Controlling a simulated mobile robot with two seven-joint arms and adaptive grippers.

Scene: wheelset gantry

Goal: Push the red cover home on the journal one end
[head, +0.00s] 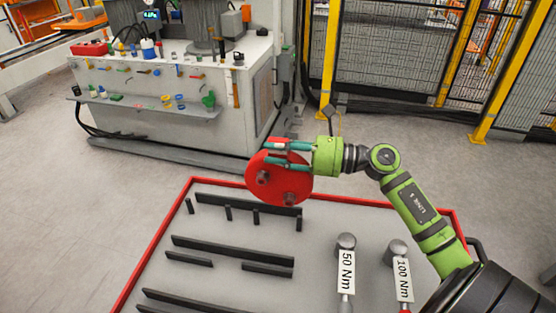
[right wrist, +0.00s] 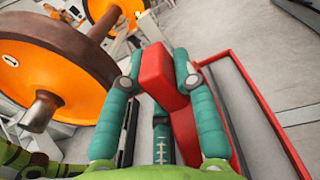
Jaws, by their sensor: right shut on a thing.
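The red cover (head: 280,180) is a round red disc with dark round knobs on its face, held upright in the head view. My right gripper (head: 277,156), teal-fingered on a green wrist, is shut on the cover's red block-shaped grip. In the right wrist view, the red block (right wrist: 158,75) sits between both fingers of my right gripper (right wrist: 158,78). A wheelset with orange wheels (right wrist: 65,70) stands to the left in that view. Its brown journal (right wrist: 42,112) sticks out of the near wheel, bare and apart from the cover. My left gripper is not in view.
A grey tray with a red rim (head: 122,292) lies below, bearing dark bars and two tools labelled 50 Nm (head: 346,270) and 100 Nm (head: 402,270). A white workbench (head: 240,105) stands behind. Yellow-posted mesh fencing (head: 400,60) is at the back right. Open floor lies left.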

